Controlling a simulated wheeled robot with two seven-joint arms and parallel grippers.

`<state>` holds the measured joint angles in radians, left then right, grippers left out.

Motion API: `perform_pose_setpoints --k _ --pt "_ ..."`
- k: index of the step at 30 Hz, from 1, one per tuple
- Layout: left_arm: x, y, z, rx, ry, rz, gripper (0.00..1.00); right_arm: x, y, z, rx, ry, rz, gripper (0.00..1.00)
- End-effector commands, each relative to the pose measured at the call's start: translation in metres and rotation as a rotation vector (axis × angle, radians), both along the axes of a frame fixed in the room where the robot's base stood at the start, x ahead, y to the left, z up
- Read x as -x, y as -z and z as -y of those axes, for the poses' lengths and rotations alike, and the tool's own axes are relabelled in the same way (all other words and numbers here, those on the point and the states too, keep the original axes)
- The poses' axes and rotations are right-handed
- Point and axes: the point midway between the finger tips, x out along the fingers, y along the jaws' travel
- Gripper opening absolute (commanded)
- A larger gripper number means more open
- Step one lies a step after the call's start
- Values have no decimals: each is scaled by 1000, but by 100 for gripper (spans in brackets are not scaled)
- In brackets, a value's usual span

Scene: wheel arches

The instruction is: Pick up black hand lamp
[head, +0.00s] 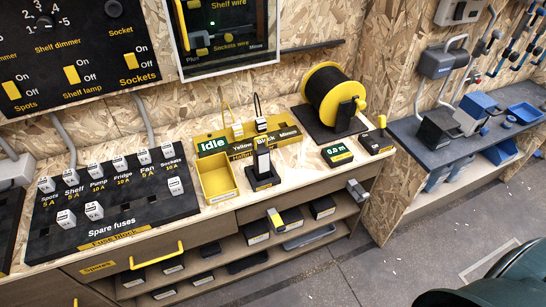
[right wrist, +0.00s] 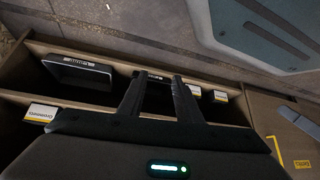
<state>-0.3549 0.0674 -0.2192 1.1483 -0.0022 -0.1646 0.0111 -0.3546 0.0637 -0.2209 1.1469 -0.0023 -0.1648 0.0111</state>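I cannot tell for sure which thing is the black hand lamp. In the head view a black, box-like thing (head: 437,130) sits on the dark bench at the right, beside a similar blue one (head: 480,104). A black upright piece on a square base (head: 263,178) stands on the wooden counter. My right gripper (right wrist: 159,78) shows in the right wrist view over the shelves below the counter. Its two dark fingers are apart, with nothing seen between them. Neither gripper shows in the head view.
The counter holds a yellow tray (head: 217,180), a cable reel (head: 333,97) and a fuse board (head: 112,205). A yellow drawer handle (head: 157,255) juts out below; it also shows in the right wrist view (right wrist: 275,152). The floor (head: 370,275) in front is open.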

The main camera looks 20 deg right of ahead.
Motion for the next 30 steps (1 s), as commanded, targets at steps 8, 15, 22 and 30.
perform_pose_setpoints --k 8,15,22,30 --pt "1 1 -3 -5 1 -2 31 2 0 -1 -1 0 -2 31" --pt "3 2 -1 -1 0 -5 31 0 -2 -2 -3 1 -3 56" --pt "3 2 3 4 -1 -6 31 -13 -26 2 9 7 -27 56" --pt "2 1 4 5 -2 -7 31 -32 -100 13 38 24 -98 56"
